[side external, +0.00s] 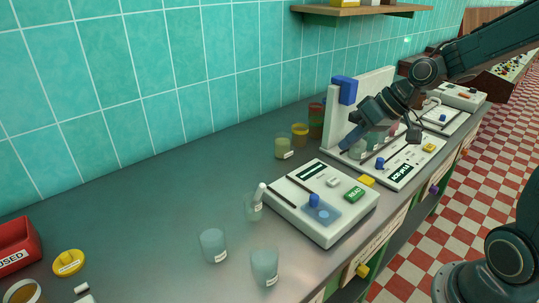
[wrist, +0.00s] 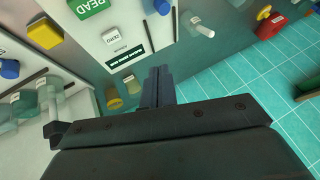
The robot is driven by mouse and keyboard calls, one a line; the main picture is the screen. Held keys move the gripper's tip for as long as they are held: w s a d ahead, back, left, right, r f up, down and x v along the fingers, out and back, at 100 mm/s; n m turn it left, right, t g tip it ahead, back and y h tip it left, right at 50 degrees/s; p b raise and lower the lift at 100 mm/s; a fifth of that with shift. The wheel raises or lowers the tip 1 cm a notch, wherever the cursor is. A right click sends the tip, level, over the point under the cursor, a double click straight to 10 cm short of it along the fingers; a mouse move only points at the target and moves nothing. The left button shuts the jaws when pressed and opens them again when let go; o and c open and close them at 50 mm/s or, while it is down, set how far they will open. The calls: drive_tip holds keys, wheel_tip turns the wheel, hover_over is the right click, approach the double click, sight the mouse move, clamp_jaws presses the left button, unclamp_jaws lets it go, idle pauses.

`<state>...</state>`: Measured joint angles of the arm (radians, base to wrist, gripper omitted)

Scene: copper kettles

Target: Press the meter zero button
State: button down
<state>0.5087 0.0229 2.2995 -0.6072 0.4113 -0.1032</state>
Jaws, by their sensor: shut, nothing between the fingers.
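The meter is a white box (side external: 300,218) on the grey counter in the side view. It has a dark display (side external: 312,171), a small white zero button (side external: 333,182) and a green READ button (side external: 354,194). In the wrist view the white button marked ZERO (wrist: 115,36) sits between the green READ button (wrist: 90,5) and the display (wrist: 125,57). My gripper (side external: 346,149) is shut and empty, above the counter behind the meter. In the wrist view its fingertips (wrist: 160,70) are below and right of the zero button, apart from it.
A blue knob (side external: 314,200) stands on the meter's front, and a clear bottle (side external: 254,203) is at its left. Cups (side external: 213,245) stand farther left. Behind are small jars (side external: 283,147) and a second white device (side external: 400,166) with an upright panel, close to my gripper.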

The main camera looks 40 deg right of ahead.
drive_tip(key=m+t+y, duration=0.1)
hover_over(338, 181)
wheel_tip(338, 181, down, 3)
drive_tip(key=shift+f, duration=0.2)
idle(0.4)
drive_tip(key=shift+f, duration=4.2)
drive_tip(key=shift+f, duration=0.15)
drive_tip(key=shift+f, duration=0.25)
drive_tip(key=shift+f, duration=0.5)
drive_tip(key=shift+r, duration=0.9)
